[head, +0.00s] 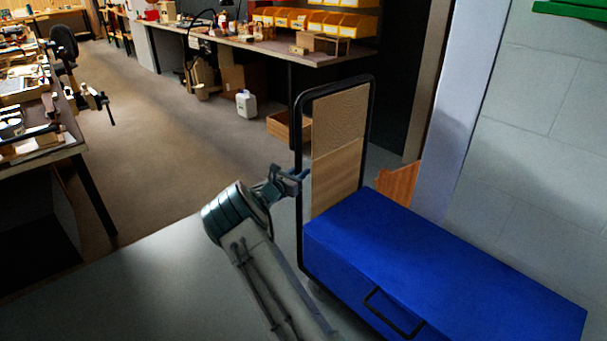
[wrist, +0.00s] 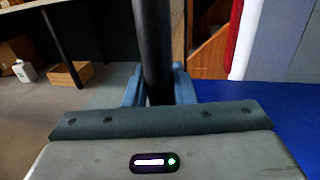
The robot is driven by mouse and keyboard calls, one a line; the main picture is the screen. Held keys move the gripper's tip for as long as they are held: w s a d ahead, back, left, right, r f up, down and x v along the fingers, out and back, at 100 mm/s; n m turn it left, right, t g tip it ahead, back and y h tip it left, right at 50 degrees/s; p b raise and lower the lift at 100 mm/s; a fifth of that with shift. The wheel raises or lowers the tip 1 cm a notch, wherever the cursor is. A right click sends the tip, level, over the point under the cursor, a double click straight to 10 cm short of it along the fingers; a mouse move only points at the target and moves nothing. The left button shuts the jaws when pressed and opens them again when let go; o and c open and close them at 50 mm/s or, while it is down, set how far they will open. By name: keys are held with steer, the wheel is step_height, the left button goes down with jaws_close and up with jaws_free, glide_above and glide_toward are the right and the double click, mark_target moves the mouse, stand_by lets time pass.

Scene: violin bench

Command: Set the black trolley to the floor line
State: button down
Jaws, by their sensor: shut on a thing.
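The black trolley has an upright tubular black frame (head: 300,225) with two wood-coloured panels (head: 339,130) inside it. A large blue box (head: 440,255) with a black handle lies at the frame's foot and hides most of the trolley's base. My gripper (head: 298,176) is shut on the frame's left upright, at about mid-height. In the wrist view the black upright (wrist: 154,45) stands between my two blue-grey fingers. I cannot make out a clear floor line; the floor changes from light grey to brown left of the trolley.
A grey wall and a pale post (head: 465,100) stand close on the right. A workbench (head: 270,45) with yellow bins is behind, with a white jug (head: 246,103) and a wooden crate (head: 283,128) on the floor. Another bench (head: 35,150) is at left. Open floor lies between.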

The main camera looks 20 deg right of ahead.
steer(key=shift+a+f, duration=0.1)
steer(key=shift+a, duration=0.3)
steer(key=c, duration=1.3)
jaws_free()
steer(key=shift+a, duration=0.15)
steer(key=shift+o, duration=0.3)
steer(key=shift+a, duration=0.15)
steer(key=p+v, duration=0.2)
steer(key=v, duration=1.1)
steer(key=shift+s+p, duration=0.3)
steer(key=shift+s, duration=0.1)
